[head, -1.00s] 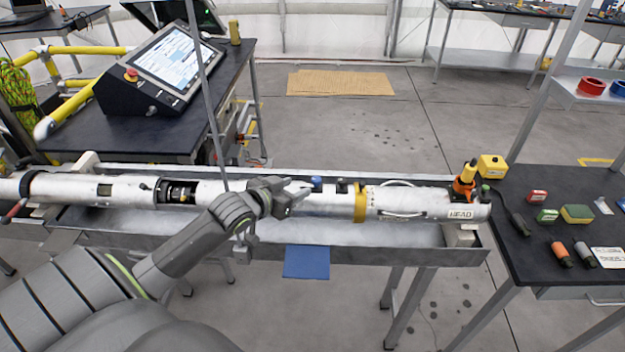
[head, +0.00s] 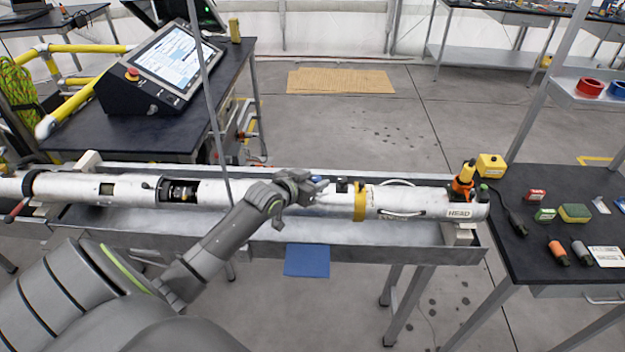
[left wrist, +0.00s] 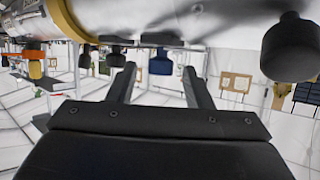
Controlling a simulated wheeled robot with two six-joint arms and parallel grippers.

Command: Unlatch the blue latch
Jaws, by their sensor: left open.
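The blue latch (head: 318,179) is a small blue piece on top of the long silvery tube (head: 420,197), partly hidden by my gripper in the head view. My left gripper (head: 317,190) is open and empty at the tube, right at the latch in the head view. I cannot tell whether a finger touches the latch. My right gripper is not in view.
A small black piece (head: 341,186) sits on the tube just right of the latch, then a yellow band (head: 360,202). The tube lies along a grey metal trough (head: 400,254). A dark table (head: 535,270) with small tools stands at right. A thin grey pole rises left of my gripper.

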